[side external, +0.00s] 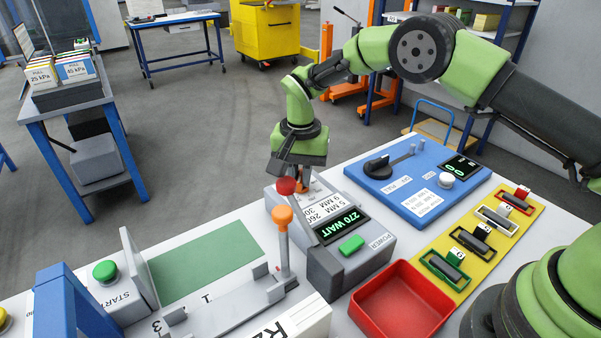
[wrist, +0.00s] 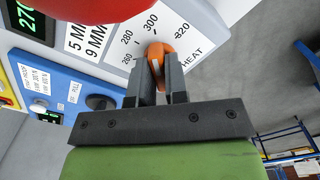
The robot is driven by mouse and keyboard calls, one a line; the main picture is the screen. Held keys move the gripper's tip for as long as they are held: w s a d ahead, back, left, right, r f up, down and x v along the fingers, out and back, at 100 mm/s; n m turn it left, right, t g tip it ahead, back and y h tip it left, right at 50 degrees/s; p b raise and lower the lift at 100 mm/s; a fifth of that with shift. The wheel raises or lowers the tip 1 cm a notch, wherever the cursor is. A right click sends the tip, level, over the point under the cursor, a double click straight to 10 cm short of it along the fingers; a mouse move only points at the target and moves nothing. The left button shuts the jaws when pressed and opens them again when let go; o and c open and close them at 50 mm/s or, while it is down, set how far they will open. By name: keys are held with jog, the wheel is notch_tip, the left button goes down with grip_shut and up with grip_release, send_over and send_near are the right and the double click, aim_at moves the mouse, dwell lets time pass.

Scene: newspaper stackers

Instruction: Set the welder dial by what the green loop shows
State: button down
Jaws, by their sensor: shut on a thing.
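My gripper (side external: 302,178) is shut on the orange heat dial (wrist: 160,52) of the grey welder (side external: 335,255). In the wrist view the jaws (wrist: 158,78) straddle the knob. Printed marks 260, 280, 300 and 320 ring it; the jaws partly hide its pointer, so I cannot tell its exact setting. The welder display (side external: 341,224) reads 270 WAIT in green. A white label (side external: 323,208) lists 5 MM and 9 MM; its 5 MM line shows 260. The green loop (side external: 445,270) lies at the near end of the yellow board, with a white tag too small to read surely.
A red tray (side external: 402,303) sits beside the welder. The yellow board (side external: 465,287) also carries red, white and black loops. A blue panel (side external: 400,205) with a black knob lies behind.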

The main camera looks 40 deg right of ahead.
aim_at(301, 175)
dwell(0.4)
jog(key=c, duration=1.1)
grip_release()
jog(key=shift+c, duration=0.2)
notch_tip(301, 175, up, 10)
